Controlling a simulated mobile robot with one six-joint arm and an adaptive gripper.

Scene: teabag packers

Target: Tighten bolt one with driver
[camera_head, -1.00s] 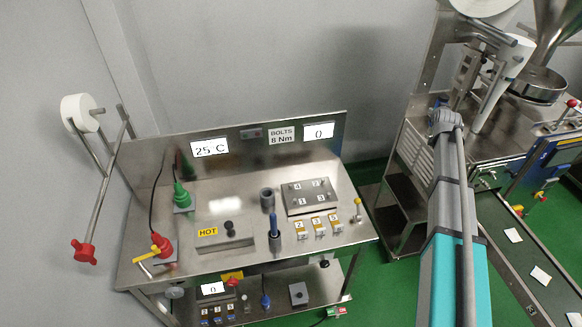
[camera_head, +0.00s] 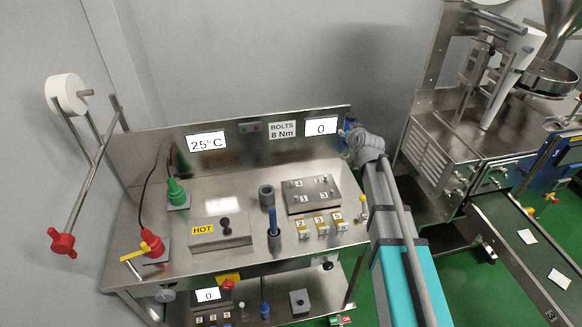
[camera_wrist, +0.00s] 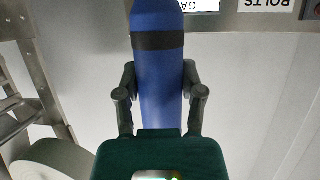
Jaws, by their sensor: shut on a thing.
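My gripper (camera_wrist: 160,90) is shut on a blue cylindrical tool (camera_wrist: 158,75) with a black band; it looks like the driver. In the head view, blue shows at the end of my arm, right of the wall display; my gripper's jaws are mostly hidden there. The bolt plate (camera_head: 312,193) lies on the steel bench, marked 1 to 4, with 1 at front left. My gripper is right of and beyond the plate, apart from it. The bolts are too small to tell how they sit. The display (camera_head: 321,126) beside the "BOLTS 8 Nm" sign (camera_head: 282,130) reads 0.
Another blue-handled tool (camera_head: 274,222) stands upright in front of the plate. Numbered yellow-and-white blocks (camera_head: 320,224) sit nearby. A "HOT" block (camera_head: 219,230), green tool (camera_head: 176,193) and red tool (camera_head: 153,243) are left. The packing machine (camera_head: 470,130) and conveyor (camera_head: 520,250) are right.

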